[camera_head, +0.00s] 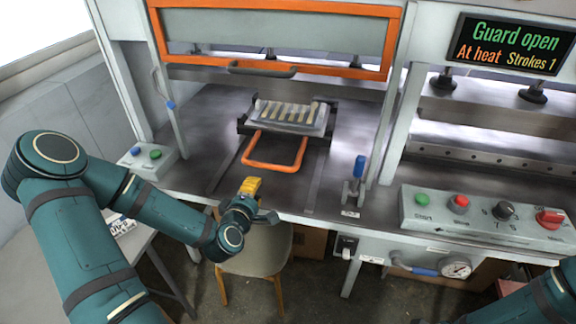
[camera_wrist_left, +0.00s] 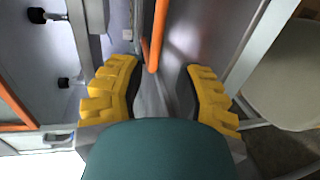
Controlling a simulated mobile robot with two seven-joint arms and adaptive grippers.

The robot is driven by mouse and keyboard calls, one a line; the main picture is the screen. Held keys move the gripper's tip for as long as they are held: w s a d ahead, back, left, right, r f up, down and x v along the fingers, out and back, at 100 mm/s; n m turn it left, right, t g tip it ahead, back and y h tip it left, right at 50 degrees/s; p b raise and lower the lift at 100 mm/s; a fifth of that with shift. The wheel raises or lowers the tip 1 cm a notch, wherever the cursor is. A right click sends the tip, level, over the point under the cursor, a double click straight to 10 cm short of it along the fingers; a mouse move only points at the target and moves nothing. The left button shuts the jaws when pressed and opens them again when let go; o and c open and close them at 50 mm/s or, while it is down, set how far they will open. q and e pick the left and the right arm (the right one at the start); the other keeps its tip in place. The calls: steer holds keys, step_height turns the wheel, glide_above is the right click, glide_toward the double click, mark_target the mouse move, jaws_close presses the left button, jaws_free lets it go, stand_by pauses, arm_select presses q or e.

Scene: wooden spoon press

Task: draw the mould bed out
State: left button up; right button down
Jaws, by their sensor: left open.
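The mould bed (camera_head: 312,128) is a grey plate on the press table, holding several pale spoon-shaped pieces in a row. An orange loop handle (camera_head: 275,167) extends from its front toward me. My left gripper (camera_head: 250,187) is in front of and slightly left of the handle, apart from it, near the table's front edge. In the left wrist view my left gripper (camera_wrist_left: 160,68) has its yellow fingers spread wide and empty. The orange handle bar (camera_wrist_left: 157,38) lies ahead, between the fingers' lines. My right gripper is not shown, only part of that arm at bottom right.
The orange-framed guard (camera_head: 270,70) is raised above the bed; the display (camera_head: 515,45) reads "Guard open". A blue-handled lever (camera_head: 357,178) stands right of the handle. Button boxes stand left (camera_head: 147,160) and right (camera_head: 480,220). A chair (camera_head: 258,250) is below the front edge.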

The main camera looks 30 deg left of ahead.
mark_target(268, 168)
arm_select(q)
steer(key=shift+w+a, duration=0.2)
steer(key=shift+w, duration=0.25)
steer(key=b+x, duration=0.1)
steer(key=x, duration=1.2)
steer(key=shift+b, duration=0.35)
steer(key=shift+o, duration=0.2)
jaws_close()
